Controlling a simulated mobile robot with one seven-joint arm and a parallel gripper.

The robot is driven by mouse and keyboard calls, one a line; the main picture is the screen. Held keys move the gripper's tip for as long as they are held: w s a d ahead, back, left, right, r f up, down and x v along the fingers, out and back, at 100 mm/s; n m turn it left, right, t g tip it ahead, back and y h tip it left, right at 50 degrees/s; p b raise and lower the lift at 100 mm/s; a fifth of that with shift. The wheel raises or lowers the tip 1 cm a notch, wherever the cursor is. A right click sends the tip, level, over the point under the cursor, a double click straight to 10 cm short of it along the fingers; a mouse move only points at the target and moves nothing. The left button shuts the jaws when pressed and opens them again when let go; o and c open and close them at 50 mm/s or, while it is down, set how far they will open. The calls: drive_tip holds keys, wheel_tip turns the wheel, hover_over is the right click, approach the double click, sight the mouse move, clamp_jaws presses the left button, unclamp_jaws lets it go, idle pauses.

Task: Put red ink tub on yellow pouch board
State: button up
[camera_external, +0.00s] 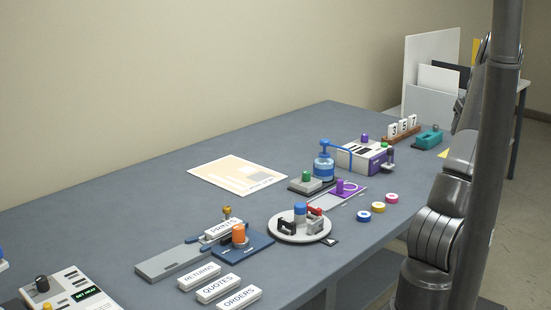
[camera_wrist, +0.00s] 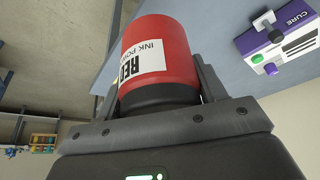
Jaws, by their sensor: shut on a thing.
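The red ink tub (camera_wrist: 172,48) fills the upper middle of the wrist view, with a white label reading "RED INK" and a dark base. My gripper (camera_wrist: 160,85) is shut on it, one finger on each side. The tub and gripper do not show in the external view, where my arm stands at the right. A small yellow patch (camera_external: 444,153) lies on the table's right end, partly hidden by my arm; it may be the yellow pouch board, but I cannot tell.
The purple and white CURE machine (camera_external: 360,157) stands towards the right end of the table (camera_external: 110,205). A teal tool (camera_external: 429,138) and a number block (camera_external: 402,130) are near it. A round tray (camera_external: 279,232) with several items stands near the front edge. The left back is clear.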

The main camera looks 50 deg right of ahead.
wheel_tip(320, 180, up, 4)
drive_tip(key=shift+r, duration=0.1)
drive_tip(key=w+a+n, duration=0.2)
drive_tip(key=w+a, duration=0.4)
drive_tip(key=w, duration=0.7)
drive_tip(key=n+t+y, duration=0.1)
drive_tip(key=n+y, duration=0.1)
drive_tip(key=n, duration=0.3)
hover_over(250, 179)
drive_tip(key=s, duration=0.2)
wheel_tip(250, 179, down, 13)
drive_tip(key=shift+s+r, duration=0.1)
drive_tip(key=shift+r, duration=0.1)
drive_tip(key=shift+f, duration=2)
